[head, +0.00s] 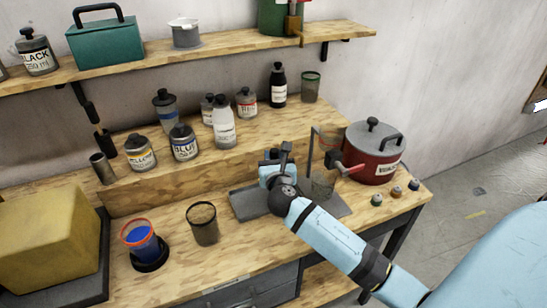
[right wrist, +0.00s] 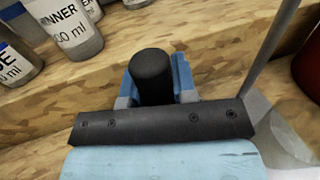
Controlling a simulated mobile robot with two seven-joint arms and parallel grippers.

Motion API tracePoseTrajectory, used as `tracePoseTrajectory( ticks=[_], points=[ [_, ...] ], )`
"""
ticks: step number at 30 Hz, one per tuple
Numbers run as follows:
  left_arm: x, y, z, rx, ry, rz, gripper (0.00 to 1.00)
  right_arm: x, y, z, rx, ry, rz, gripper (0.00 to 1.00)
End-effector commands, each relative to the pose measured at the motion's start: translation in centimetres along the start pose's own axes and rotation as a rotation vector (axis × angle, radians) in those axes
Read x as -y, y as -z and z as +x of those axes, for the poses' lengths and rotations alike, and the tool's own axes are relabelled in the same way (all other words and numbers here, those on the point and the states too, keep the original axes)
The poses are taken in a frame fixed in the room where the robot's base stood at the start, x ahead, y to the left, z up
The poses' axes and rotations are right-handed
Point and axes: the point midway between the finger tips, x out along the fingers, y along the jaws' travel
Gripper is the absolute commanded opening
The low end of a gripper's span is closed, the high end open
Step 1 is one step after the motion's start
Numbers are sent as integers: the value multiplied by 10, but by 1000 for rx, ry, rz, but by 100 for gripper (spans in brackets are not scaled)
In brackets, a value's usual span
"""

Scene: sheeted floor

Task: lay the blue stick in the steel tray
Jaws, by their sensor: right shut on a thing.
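The steel tray (head: 247,204) is a shallow grey tray on the workbench, partly hidden by my right arm. My right gripper (head: 280,158) is over the tray, shut on a black cylindrical thing. That black thing (right wrist: 153,75) stands between blue parts in the right wrist view. I cannot tell whether it belongs to the blue stick, and no separate blue stick can be made out. Whether it touches the tray is hidden. My left gripper is not in view.
A mesh cup (head: 203,224) and a red-rimmed cup with blue contents (head: 142,243) stand left of the tray. A red pot (head: 372,155) stands at right. Several bottles and cans, including a blue-labelled can (head: 184,146), line the raised step behind. Bare wood lies before the tray.

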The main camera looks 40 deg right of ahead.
Motion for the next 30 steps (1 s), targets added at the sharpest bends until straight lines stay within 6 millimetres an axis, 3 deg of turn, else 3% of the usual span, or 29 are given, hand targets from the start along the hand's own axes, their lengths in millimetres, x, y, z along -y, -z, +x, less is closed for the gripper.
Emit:
tracePoseTrajectory(
  ticks=[2, 3, 6, 17, 30],
  points=[
    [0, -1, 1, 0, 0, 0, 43, 0, 3, 0, 0, 0, -1, 5],
    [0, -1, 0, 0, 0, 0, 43, 0, 3, 0, 0, 0, -1, 33],
    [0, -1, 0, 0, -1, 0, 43, 0, 2, 0, 0, 0, -1, 51],
    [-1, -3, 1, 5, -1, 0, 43, 0, 0, -4, -1, -1, 0, 51],
    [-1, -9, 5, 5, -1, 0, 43, 0, 1, -90, -2, -1, -1, 51]
  ],
)
